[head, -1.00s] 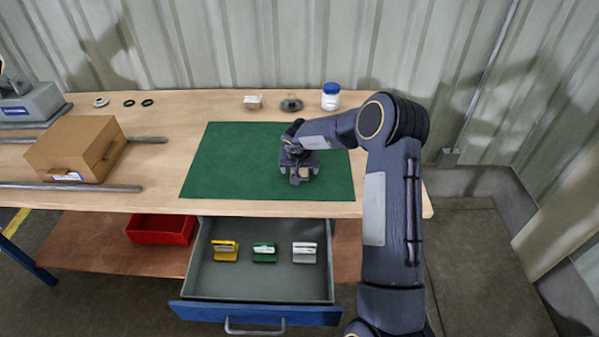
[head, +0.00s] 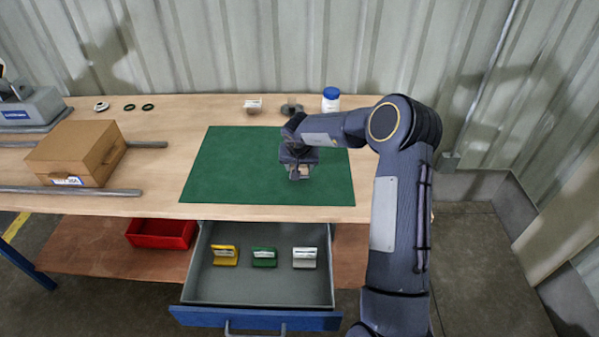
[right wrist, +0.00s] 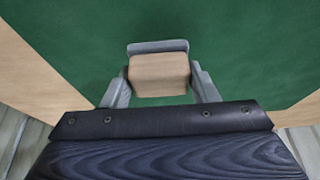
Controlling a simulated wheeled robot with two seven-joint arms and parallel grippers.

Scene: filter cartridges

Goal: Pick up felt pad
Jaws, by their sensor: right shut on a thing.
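The felt pad (right wrist: 158,73) shows in the right wrist view as a small light-brown block with a grey strip along its far side. It sits between the two grey fingers of my right gripper (right wrist: 163,85), which is shut on it. In the head view, the right gripper (head: 299,176) is over the right part of the green mat (head: 225,170), and the pad is mostly hidden under it. I cannot tell whether the pad touches the mat. My left gripper is not in view.
An open drawer (head: 255,288) below the table holds yellow, green and white-grey cartridges. A cardboard box (head: 75,150) lies left between metal rails. A blue-capped white jar (head: 331,100), a small white item and a grey disc stand at the back. The mat's left is clear.

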